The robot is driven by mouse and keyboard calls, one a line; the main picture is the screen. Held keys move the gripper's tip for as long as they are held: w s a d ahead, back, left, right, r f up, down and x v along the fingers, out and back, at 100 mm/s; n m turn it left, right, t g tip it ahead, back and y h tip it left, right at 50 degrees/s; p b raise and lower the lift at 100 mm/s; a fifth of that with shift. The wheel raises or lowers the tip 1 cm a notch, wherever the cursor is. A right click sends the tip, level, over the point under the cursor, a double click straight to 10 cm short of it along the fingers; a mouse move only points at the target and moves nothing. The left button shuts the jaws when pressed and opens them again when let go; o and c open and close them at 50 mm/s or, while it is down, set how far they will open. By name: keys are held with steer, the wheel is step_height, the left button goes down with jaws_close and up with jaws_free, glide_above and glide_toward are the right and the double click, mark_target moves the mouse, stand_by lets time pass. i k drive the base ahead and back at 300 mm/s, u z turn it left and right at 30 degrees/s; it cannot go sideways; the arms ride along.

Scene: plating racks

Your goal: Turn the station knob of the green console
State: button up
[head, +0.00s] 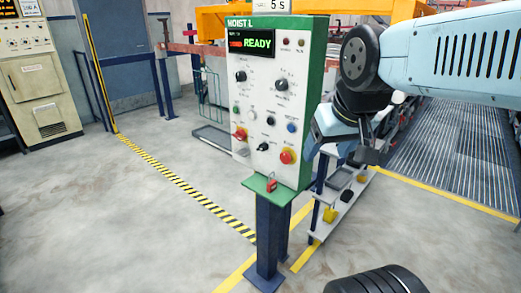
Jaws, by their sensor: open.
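The green console (311,110) stands on a dark blue post, with a white front panel and a lit display (251,43) reading READY in green. Two larger black knobs, a left one (240,76) and a right one (281,84), sit in the upper half of the panel. Smaller black knobs, a red handle (240,134) and a red button on yellow (287,156) sit lower. The labels are too small to tell which is the station knob. My gripper (372,153) is open, to the right of the console and apart from its knobs; its fingers are partly hard to make out.
A green ledge with a red padlock (271,185) juts below the panel. A stepped shelf (341,195) with small yellow and black items stands right of the post. A beige cabinet (37,75) stands far left. The floor in front and left is clear.

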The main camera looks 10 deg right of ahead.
mark_target(240, 76)
steer(key=z, duration=0.7)
steer(key=k, duration=0.95)
steer(key=u, duration=0.75)
steer(key=i, duration=1)
steer(key=z, duration=0.05)
